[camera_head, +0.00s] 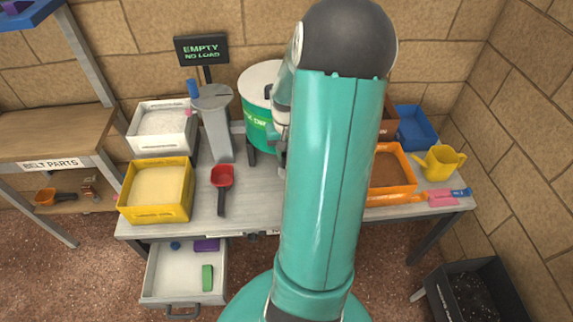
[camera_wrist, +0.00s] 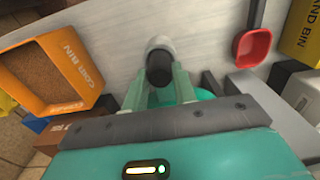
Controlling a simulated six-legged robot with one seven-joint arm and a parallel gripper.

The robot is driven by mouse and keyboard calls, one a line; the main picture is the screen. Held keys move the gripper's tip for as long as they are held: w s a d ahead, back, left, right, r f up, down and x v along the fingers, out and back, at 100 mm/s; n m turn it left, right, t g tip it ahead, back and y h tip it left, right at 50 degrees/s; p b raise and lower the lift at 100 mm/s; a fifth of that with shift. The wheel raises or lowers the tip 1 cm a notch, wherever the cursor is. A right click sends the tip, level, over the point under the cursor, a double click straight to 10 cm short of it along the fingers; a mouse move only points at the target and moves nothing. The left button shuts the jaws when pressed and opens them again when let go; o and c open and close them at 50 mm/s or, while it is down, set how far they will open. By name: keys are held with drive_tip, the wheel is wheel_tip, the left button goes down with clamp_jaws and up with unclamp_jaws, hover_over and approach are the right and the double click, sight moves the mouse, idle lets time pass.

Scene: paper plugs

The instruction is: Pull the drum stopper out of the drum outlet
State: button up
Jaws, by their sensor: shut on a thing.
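The green drum (camera_head: 257,133) with a pale lid stands at the back of the table in the head view, its right side hidden by my arm. In the wrist view my gripper (camera_wrist: 159,76) has its two teal fingers on either side of a dark, round-ended plug, the drum stopper (camera_wrist: 160,68). The gripper is shut on it. A pale round piece (camera_wrist: 158,44) shows just beyond the stopper; I cannot tell whether this is the drum outlet or whether the stopper is still seated. In the head view my arm hides the gripper and stopper.
The orange bin (camera_head: 398,186) is right of my arm and also fills the wrist view's left (camera_wrist: 55,68). A red scoop (camera_head: 222,177), yellow bin (camera_head: 157,191) and white bin (camera_head: 161,126) lie left. A grey cylinder (camera_head: 215,125) stands beside the drum. The drawer (camera_head: 184,277) is open.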

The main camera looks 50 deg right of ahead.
clamp_jaws()
drive_tip(key=shift+r, duration=1.3)
idle(0.5)
drive_tip(key=shift+r, duration=0.35)
drive_tip(key=shift+r, duration=1.45)
drive_tip(key=shift+r, duration=1.35)
